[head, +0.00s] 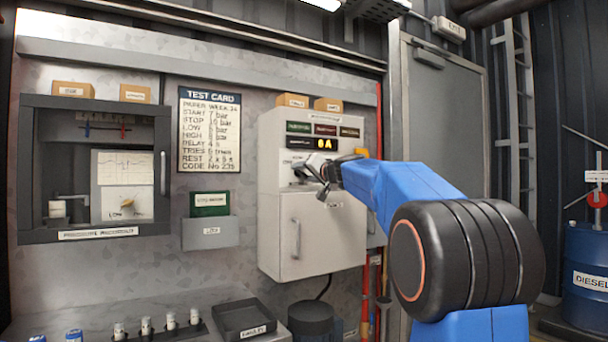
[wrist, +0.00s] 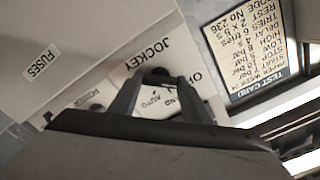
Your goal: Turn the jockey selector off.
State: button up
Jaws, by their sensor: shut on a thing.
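The jockey selector (wrist: 160,72) is a small dark knob on the white panel, by the lettering JOCKEY, in the wrist view. Marks around it read AUTO, part of OFF and part of HAND, seen upside down. My gripper (wrist: 158,88) has one finger on each side of the knob and is shut on it. The fingers hide much of the knob, so I cannot tell which mark it points to. In the head view my gripper (head: 318,172) is at the upper front of the white control cabinet (head: 275,215) and covers the selector.
A test card (head: 209,130) hangs left. A cabinet door handle (head: 296,238) is below. A glass-fronted recorder case (head: 95,170) is far left; a blue diesel drum (head: 585,265) is far right.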

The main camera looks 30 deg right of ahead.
jog(key=shift+f, duration=0.15)
jog(key=o, duration=1)
jog(key=shift+o, duration=0.2)
jog(key=shift+s, duration=0.1)
jog(key=shift+s, duration=0.3)
jog(key=s, duration=1.6)
jog(key=shift+s+d, duration=0.3)
